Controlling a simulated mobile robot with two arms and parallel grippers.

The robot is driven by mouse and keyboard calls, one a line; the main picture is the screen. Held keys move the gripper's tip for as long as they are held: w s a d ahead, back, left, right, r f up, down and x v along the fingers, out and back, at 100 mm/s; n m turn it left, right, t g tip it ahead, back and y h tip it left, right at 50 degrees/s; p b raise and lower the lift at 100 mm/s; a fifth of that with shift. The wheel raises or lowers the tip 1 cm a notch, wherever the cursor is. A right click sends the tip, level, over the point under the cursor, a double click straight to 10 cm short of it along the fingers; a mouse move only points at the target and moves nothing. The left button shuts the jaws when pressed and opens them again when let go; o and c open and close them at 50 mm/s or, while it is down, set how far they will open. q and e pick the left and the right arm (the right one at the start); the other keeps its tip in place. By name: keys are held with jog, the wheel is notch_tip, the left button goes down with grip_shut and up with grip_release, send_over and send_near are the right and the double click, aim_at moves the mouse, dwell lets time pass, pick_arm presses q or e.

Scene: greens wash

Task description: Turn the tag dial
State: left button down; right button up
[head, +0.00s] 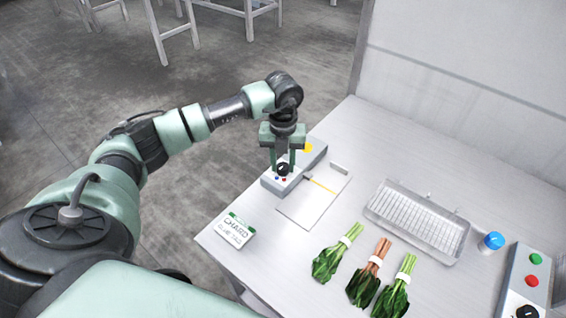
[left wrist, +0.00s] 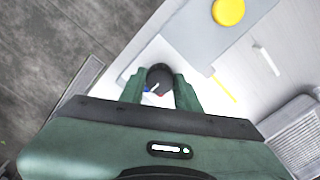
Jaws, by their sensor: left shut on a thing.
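The tag dial (head: 283,169) is a black round knob on a light grey box (head: 313,153) at the table's left edge. In the left wrist view the dial (left wrist: 160,78) sits between my two green fingers. My left gripper (head: 284,162) points down over the box and is shut on the dial. A small red and a small blue spot show beside the dial on the box. My right gripper is not in view.
A grey plate (head: 312,204) lies beside the box, and a CHARD card (head: 230,232) stands left of it. Several bunches of greens (head: 367,275) lie in front of a wire basket (head: 425,217). A blue-capped container (head: 491,242) and a button box (head: 523,283) are at right.

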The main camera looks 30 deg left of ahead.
aim_at(283, 166)
pick_arm(q)
jog(key=shift+r, duration=0.1)
jog(key=c, duration=1)
grip_release()
notch_tip(283, 166, up, 8)
jog(key=shift+f+b, duration=0.1)
jog(key=shift+b, duration=0.85)
jog(key=shift+f, duration=0.1)
